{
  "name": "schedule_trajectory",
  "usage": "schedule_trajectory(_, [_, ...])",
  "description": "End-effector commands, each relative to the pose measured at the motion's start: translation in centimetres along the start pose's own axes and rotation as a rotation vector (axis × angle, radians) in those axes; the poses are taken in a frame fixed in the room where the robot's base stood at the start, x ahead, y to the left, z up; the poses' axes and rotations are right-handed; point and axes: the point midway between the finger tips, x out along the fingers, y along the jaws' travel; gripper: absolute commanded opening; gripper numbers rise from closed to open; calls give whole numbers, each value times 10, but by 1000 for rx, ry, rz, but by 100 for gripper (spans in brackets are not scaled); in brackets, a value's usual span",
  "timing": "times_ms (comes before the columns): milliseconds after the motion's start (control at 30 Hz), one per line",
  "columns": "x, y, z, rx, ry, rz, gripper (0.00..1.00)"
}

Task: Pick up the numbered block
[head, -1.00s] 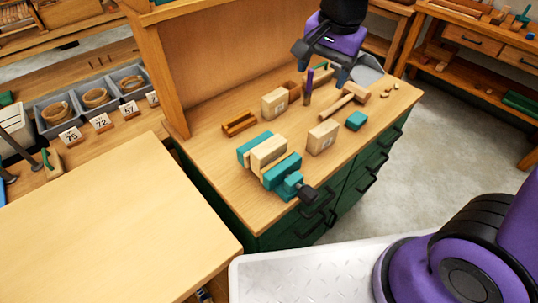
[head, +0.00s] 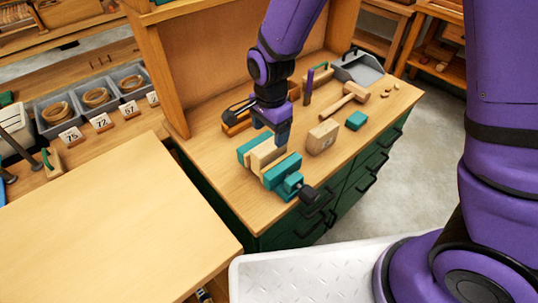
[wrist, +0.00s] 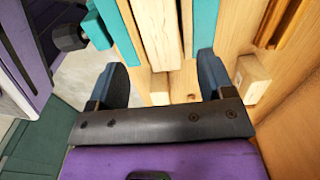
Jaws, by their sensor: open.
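A pale wooden block (head: 322,138) with a small dark mark on its face stands on the bench, right of the vise; the mark is too small to read. Another pale block (wrist: 252,78) with a faint mark shows at the right in the wrist view; in the head view my arm hides most of it. I cannot tell which is the numbered block. My gripper (head: 262,122) is open and empty, pointing down above the vise area. In the wrist view its fingers (wrist: 160,72) are spread apart, with pale wood of the vise beyond them.
The teal vise (head: 282,171) with wooden jaw faces and a black knob stands at the bench's front left.

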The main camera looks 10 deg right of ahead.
Motion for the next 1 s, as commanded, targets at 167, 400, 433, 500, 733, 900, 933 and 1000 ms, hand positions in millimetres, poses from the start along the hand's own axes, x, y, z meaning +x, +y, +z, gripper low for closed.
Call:
schedule_trajectory(167, [10, 0, 0, 0, 0, 1, 74])
schedule_trajectory(400, [40, -1, 3, -1, -1, 3, 74])
schedule_trajectory(433, [44, -2, 3, 0, -1, 2, 74])
schedule_trajectory(500, [51, -2, 2, 0, 0, 2, 74])
schedule_trajectory(733, [58, -2, 2, 0, 0, -2, 74])
schedule_trajectory(900, [58, -2, 3, -1, 0, -2, 65])
schedule_trajectory(933, [58, -2, 3, -1, 0, -2, 58])
schedule_trajectory(1000, [58, -2, 3, -1, 0, -2, 42])
